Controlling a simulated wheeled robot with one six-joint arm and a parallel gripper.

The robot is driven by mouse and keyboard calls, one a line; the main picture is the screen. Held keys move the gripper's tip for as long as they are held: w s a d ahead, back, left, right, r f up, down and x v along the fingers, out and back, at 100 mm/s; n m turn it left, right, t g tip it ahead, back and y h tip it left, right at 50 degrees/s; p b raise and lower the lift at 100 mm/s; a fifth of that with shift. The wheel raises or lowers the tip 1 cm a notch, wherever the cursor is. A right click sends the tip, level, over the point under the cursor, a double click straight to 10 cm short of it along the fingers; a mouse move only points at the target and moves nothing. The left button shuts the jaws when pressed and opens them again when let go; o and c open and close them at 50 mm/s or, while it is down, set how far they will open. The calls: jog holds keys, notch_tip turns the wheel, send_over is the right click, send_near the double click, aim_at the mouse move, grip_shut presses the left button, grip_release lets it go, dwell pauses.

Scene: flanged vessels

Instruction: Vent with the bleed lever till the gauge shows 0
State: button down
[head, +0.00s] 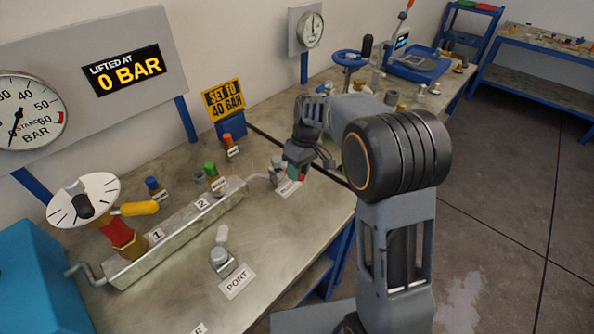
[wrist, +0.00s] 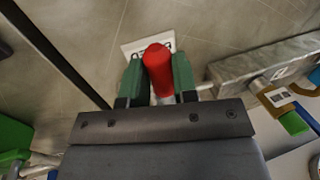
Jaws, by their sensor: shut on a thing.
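The bleed lever shows as a red grip (wrist: 158,62) in the wrist view. My gripper (wrist: 158,80) has its green fingers on both sides of it. In the head view my gripper (head: 297,168) is at the far right end of the metal manifold, by a small labelled fitting, and the lever is mostly hidden there. The large dial gauge (head: 40,90) at the left has a needle pointing down and slightly left. Its low end is cut off, so I cannot read the value. The display (head: 126,71) beside it reads "LIFTED AT 0 BAR".
The manifold (head: 185,232) carries a yellow-handled valve (head: 138,209) and coloured caps. A port fitting (head: 222,260) stands in front. A yellow sign (head: 223,100) reads "SET TO 40 BAR".

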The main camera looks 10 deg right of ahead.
jog(key=shift+r, duration=0.1)
jog(key=c, duration=0.9)
grip_release()
jog(key=v, duration=1.3)
jog(key=shift+r+p, duration=0.35)
jog(key=shift+p, duration=0.05)
jog(key=shift+w, duration=0.15)
